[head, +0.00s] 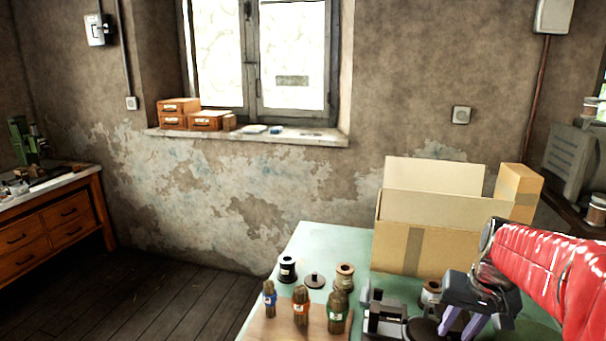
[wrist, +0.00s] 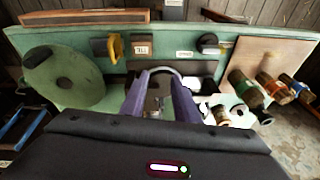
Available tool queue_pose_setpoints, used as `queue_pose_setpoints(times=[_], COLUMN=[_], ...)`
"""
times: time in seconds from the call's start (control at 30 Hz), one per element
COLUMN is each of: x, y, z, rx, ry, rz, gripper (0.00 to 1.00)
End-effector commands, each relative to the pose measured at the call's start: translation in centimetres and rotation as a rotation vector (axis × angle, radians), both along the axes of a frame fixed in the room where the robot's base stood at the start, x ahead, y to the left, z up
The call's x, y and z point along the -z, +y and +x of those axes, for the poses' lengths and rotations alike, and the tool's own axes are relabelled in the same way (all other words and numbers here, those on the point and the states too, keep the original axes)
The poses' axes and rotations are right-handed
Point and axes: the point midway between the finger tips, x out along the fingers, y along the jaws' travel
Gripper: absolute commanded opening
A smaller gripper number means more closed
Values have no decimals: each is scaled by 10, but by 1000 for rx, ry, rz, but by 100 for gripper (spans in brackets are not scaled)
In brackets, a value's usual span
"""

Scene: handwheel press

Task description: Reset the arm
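My gripper (head: 455,325) is low at the right of the head view, over the green bench (head: 325,240), at the end of my red-sleeved arm. In the wrist view its two purple fingers (wrist: 162,80) stand apart with a gap between them. A thin pale curved piece shows at the fingertips; I cannot tell whether it touches them. I see nothing clearly held. A large green disc (wrist: 70,88) with a dark knob is left of the fingers in the wrist view. Part of the press area is hidden behind my gripper.
A cardboard box (head: 400,245) stands open behind my gripper. Banded brown bundles (head: 301,305) stand on a wooden board (head: 270,328) to the left, near spools (head: 287,268). A small grey metal device (head: 384,315) is close beside my gripper. Floor at left is clear.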

Motion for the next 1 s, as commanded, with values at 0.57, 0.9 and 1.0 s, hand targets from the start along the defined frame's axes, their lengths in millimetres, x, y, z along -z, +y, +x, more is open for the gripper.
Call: queue_pose_setpoints(times=[0.57,0.9,1.0], x=[-9,-13,-21], y=[93,133,144], z=[-103,-150,-158], rx=[-149,-274,-308], ry=[-58,-144,-186], rz=[-90,-134,-140], gripper=[28,28,28])
